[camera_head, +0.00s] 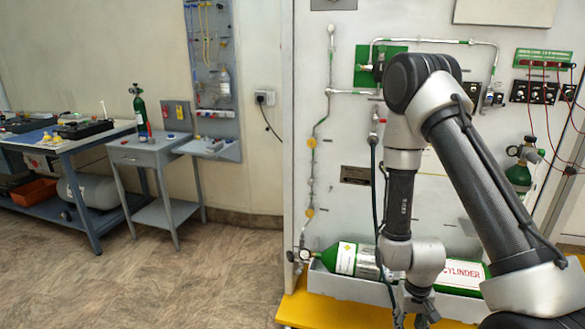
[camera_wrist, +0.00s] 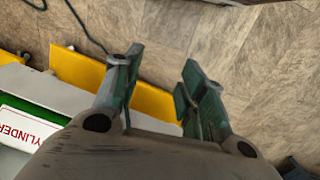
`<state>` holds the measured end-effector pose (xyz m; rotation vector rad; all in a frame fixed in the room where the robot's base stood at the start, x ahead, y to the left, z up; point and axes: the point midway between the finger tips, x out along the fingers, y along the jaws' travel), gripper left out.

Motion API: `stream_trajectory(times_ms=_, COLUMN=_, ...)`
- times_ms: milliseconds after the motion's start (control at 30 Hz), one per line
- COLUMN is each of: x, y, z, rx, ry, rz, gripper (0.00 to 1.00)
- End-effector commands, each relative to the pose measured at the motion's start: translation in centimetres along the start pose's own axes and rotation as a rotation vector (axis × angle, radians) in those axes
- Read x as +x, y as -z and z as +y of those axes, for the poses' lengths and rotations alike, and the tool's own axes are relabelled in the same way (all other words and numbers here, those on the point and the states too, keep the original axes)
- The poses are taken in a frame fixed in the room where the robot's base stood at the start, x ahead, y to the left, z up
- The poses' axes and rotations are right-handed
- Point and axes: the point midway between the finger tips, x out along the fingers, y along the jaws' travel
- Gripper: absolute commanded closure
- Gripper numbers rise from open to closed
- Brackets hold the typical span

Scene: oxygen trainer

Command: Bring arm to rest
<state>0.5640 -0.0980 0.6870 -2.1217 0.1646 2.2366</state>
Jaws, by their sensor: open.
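My gripper (camera_head: 414,318) hangs at the lower edge of the head view, at the end of my folded arm, in front of the trainer panel. In the wrist view my gripper (camera_wrist: 158,78) has its two fingers apart with nothing between them. Bare floor (camera_wrist: 215,35) shows past the fingertips. A green and silver cylinder (camera_head: 345,258) lies in a grey trough at the foot of the panel, behind my arm. My arm hides part of the trough.
The yellow base (camera_head: 310,311) of the trainer sticks out below the panel; it also shows in the wrist view (camera_wrist: 85,72). A dark hose (camera_head: 374,190) hangs down the panel. A small grey table (camera_head: 150,152) and a workbench (camera_head: 60,145) stand left. Floor between is clear.

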Motion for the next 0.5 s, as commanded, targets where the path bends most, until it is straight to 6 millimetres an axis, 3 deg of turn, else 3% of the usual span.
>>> stream_trajectory(times_ms=33, x=-2.6, y=-0.1, z=-0.2, rx=-0.017, ry=0.015, rz=-0.029, gripper=0.59)
stream_trajectory(times_ms=200, x=-11.4, y=-1.9, z=0.1, rx=-0.087, ry=0.045, rz=-0.134, gripper=0.59)
stream_trajectory(times_ms=500, x=-25.8, y=-6.1, z=3.1, rx=-0.165, ry=0.052, rz=-0.137, gripper=0.59)
